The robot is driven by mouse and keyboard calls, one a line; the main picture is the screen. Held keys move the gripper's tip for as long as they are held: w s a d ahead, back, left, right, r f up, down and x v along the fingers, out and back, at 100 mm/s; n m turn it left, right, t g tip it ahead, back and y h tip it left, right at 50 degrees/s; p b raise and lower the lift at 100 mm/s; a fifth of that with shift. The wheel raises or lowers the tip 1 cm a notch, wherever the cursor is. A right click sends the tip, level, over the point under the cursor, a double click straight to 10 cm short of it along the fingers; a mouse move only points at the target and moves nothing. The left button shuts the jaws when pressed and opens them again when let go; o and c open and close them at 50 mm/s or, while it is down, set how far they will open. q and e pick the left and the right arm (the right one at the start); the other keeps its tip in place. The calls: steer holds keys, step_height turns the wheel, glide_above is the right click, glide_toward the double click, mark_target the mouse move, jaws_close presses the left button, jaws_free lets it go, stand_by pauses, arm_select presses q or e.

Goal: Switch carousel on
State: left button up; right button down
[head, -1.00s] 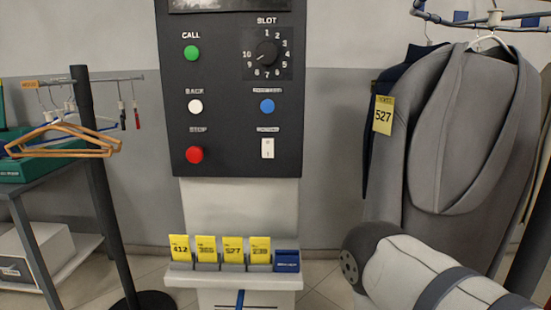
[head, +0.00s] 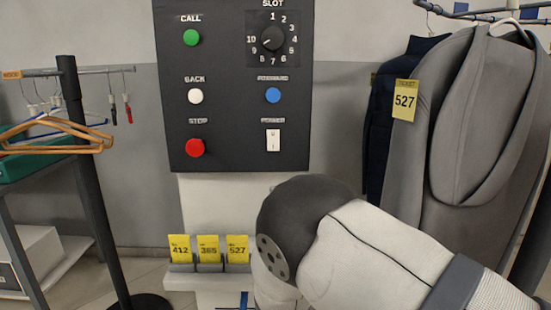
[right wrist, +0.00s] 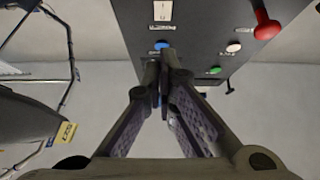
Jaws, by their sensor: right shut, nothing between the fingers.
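The black control panel (head: 235,75) shows in the head view with a green CALL button (head: 191,37), a white BACK button (head: 195,96), a red STOP button (head: 195,147), a blue button (head: 273,95) and a SLOT dial (head: 272,39). A white rocker switch (head: 273,140) sits at its lower right; its label is too blurred to read. My right gripper (right wrist: 164,75) is shut and empty in the right wrist view, its tips close to the blue button (right wrist: 162,45). The rocker (right wrist: 162,11) lies beyond the tips there. Contact cannot be told. My left gripper is not in view.
Yellow tickets (head: 208,249) stand on a ledge below the panel. A grey coat (head: 470,130) with ticket 527 (head: 404,100) hangs from the carousel rail (head: 470,13) at right. A rack with wooden hangers (head: 55,137) stands at left.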

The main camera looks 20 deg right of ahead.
steer(key=shift+w+d, duration=0.1)
glide_toward(275, 135)
step_height(275, 135, up, 3)
steer(key=w, duration=0.1)
steer(key=b, duration=0.1)
steer(key=w+d, duration=0.1)
steer(key=shift+w+f, duration=0.35)
steer(key=shift+w+b, duration=0.3)
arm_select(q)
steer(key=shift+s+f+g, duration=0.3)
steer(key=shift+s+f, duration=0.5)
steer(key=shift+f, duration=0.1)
arm_select(e)
steer(key=shift+w+r, duration=0.1)
steer(key=shift+r, duration=0.05)
